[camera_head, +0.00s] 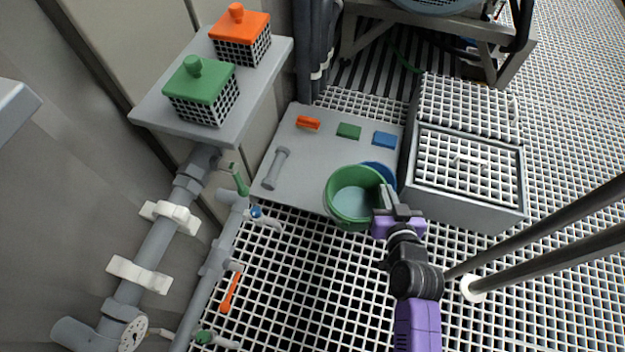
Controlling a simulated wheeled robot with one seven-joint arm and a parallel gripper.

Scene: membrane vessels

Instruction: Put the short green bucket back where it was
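The short green bucket (340,206) is at the front right of the grey board, overlapping the board's front edge in the camera_head view. Its inside shows a pale blue-grey bottom or contents. My gripper (385,198) is at the bucket's right rim, with its dark fingers closed at the rim. A blue round vessel (388,172) is partly hidden behind the green bucket. I cannot tell how high the bucket is above the board or grating.
The grey board (320,158) holds orange (308,123), green (349,131) and blue (384,140) blocks and a grey bar (276,168). A grating-topped box (470,212) stands at right. Pipes with valve handles run at left. A shelf (157,112) holds green-lidded and orange-lidded baskets.

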